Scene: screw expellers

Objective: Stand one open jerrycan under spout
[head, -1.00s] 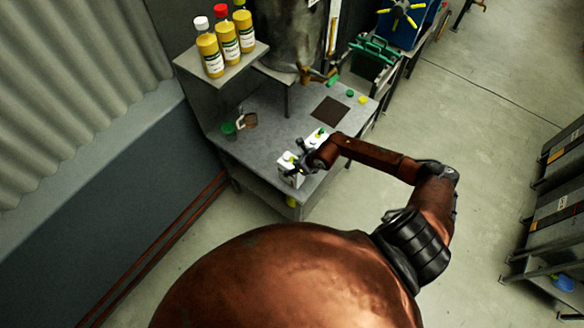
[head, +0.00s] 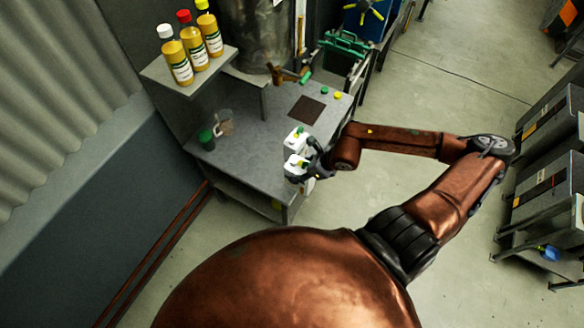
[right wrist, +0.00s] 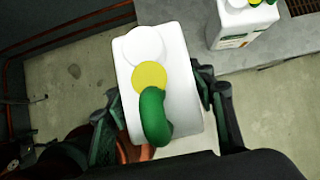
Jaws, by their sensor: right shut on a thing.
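My right gripper (head: 312,164) is shut on a white jerrycan (head: 295,172) at the table's front edge. In the right wrist view the held jerrycan (right wrist: 180,110) sits between the fingers, with a round white top, a yellow disc and a green handle-like part. Floor shows around it there, so it seems held clear of the tabletop. A second white jerrycan (head: 296,137) stands on the table just behind; it also shows in the right wrist view (right wrist: 242,27). A brass spout (head: 278,73) juts from the large metal vessel, near a dark square patch (head: 307,110). My left gripper is not in view.
The grey table (head: 250,130) has clear room in its middle. A dark green-topped container (head: 206,139) and a clear cup (head: 225,120) stand at left. Green and yellow caps (head: 325,90) lie at back right. Several bottles (head: 195,45) stand on a raised shelf.

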